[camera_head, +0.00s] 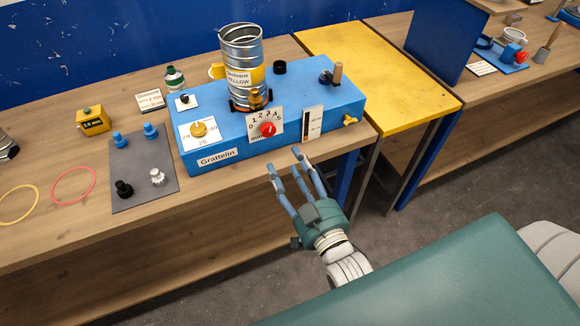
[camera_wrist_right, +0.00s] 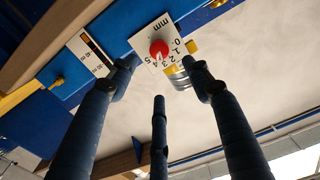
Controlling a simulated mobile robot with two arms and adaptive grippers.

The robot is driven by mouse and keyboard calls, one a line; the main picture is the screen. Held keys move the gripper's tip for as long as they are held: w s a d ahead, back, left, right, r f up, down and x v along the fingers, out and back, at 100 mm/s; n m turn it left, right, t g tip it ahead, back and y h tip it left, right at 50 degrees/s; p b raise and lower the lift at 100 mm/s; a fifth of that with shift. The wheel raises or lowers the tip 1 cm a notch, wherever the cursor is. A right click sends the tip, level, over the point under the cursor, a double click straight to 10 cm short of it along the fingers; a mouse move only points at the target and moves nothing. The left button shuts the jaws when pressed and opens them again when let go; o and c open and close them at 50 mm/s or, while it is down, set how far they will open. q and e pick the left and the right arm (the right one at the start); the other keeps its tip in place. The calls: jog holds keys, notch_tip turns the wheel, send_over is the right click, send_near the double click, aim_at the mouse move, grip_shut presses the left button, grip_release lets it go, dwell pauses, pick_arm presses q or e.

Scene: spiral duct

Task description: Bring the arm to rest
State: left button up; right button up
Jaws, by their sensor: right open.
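My right gripper (camera_head: 297,172) is in front of the blue machine, near the table's front edge, with its fingers spread and empty. In the right wrist view its fingers (camera_wrist_right: 160,85) are apart, with nothing between them. The blue machine (camera_head: 205,165), labelled Grattelin, stands on the wooden table. It carries a red knob (camera_head: 268,129) on a numbered dial and a yellow knob (camera_head: 199,129). The red knob also shows in the right wrist view (camera_wrist_right: 159,48). The fingertips look apart from the machine. My left gripper is not in view.
A metal spiral duct (camera_head: 241,52) stands upright on the machine. A grey mat (camera_head: 140,180) with several small knobs lies to the left, beside a red ring (camera_head: 73,185) and a yellow ring (camera_head: 18,205). A yellow table (camera_head: 375,70) is to the right. Floor shows between the tables.

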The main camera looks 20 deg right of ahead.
dwell(0.4)
jog(key=s+a+f+n+g+b, duration=0.1)
jog(key=s+f+g, duration=0.2)
jog(key=f, duration=1)
jog(key=s+a+f+g+y+b, duration=0.1)
jog(key=s+f+g, duration=0.25)
jog(key=f, duration=0.95)
jog(key=s+a+f+n+g, duration=0.15)
jog(key=s+f, duration=0.25)
jog(key=f, duration=0.8)
jog(key=s+d+f+g, duration=0.3)
jog(key=s+f, duration=0.4)
jog(key=s, duration=0.2)
jog(key=s+d+f+g+h+b, duration=0.1)
jog(key=s+d+f+g, duration=0.2)
jog(key=s+f, duration=0.5)
jog(key=s+d+f+g+b, duration=0.1)
jog(key=s+d+f+g, duration=0.2)
jog(key=s+f, duration=0.5)
jog(key=s, duration=0.3)
jog(key=shift+s+d+h, duration=0.25)
jog(key=shift+s+h, duration=0.05)
